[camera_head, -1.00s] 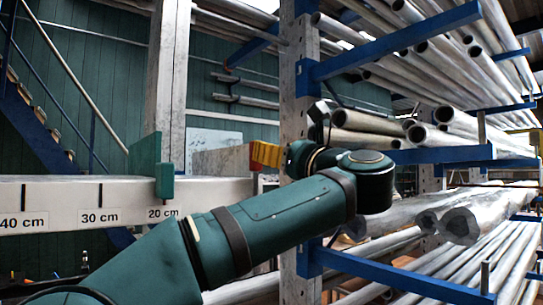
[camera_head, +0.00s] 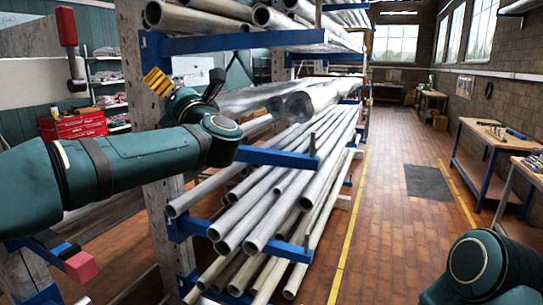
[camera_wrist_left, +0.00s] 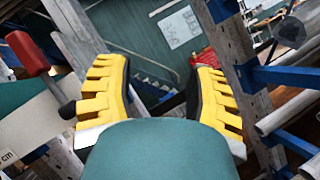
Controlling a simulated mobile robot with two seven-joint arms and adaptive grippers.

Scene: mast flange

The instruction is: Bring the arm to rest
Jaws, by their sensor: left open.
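My left arm (camera_head: 130,160) reaches in from the left of the head view, roughly level, its elbow in front of the pipe rack. My left gripper (camera_head: 158,82) shows there as a small yellow piece beside a rack post, partly hidden. In the left wrist view the two yellow fingers of my left gripper (camera_wrist_left: 160,88) stand wide apart with nothing between them. Part of my right arm (camera_head: 485,265) shows at the lower right of the head view. My right gripper is out of view.
The rack holds long metal pipes (camera_head: 280,190) on blue brackets (camera_head: 275,157) close to my left arm. A red-handled tool (camera_head: 68,35) is at the upper left. A red toolbox (camera_head: 72,126) stands behind. The brick floor (camera_head: 385,200) is clear; a workbench (camera_head: 490,140) stands right.

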